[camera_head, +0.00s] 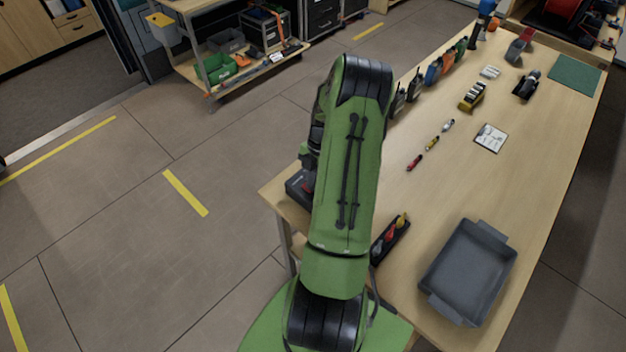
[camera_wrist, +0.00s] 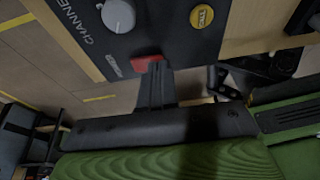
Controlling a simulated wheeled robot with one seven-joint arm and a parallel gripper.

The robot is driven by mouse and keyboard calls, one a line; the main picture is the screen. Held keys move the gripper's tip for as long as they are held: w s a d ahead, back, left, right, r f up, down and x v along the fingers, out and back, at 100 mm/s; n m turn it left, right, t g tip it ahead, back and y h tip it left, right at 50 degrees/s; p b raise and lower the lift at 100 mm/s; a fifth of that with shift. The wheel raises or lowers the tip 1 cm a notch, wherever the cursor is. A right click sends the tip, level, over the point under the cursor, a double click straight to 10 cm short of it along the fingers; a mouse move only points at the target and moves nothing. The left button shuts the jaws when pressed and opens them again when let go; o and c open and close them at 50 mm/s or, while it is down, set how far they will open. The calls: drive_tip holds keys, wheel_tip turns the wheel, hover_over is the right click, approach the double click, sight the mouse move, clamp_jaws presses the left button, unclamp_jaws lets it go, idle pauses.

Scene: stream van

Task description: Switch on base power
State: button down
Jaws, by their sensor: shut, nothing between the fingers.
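A dark base unit (camera_head: 299,188) sits at the near left edge of the table, partly hidden by my arm in the head view. In the wrist view, its dark panel (camera_wrist: 160,33) fills the top. It has a grey round knob (camera_wrist: 118,15) beside the word CHANNEL, a yellow round button (camera_wrist: 201,16) and a red switch (camera_wrist: 148,62) near the panel's lower edge. My gripper (camera_wrist: 158,70) is shut and empty, its tips right at the red switch and partly covering it. I cannot tell whether they touch it, or which way the switch is set.
A grey tray (camera_head: 468,272) and a dark holder with coloured tools (camera_head: 391,240) stand at the table's near end. Several radios (camera_head: 434,72) line its left edge. A clipboard (camera_head: 491,137) lies mid-table. A wheeled shelf (camera_head: 208,85) stands beyond open floor.

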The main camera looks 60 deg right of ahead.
drive_tip(key=shift+f, duration=0.1)
drive_tip(key=shift+s+f+b, duration=0.15)
drive_tip(key=shift+f+b, duration=0.25)
drive_tip(key=shift+b, duration=0.2)
drive_tip(key=shift+a+r, duration=0.1)
drive_tip(key=shift+r, duration=0.15)
drive_tip(key=shift+w+d+r+p, duration=0.1)
drive_tip(key=shift+w+p, duration=0.05)
drive_tip(key=shift+w, duration=0.3)
drive_tip(key=shift+w+d+r+p, duration=0.1)
drive_tip(key=shift+w+p, duration=0.05)
drive_tip(key=shift+w, duration=0.3)
drive_tip(key=p+v, duration=0.1)
drive_tip(key=v, duration=1.4)
drive_tip(key=shift+r+p, duration=0.4)
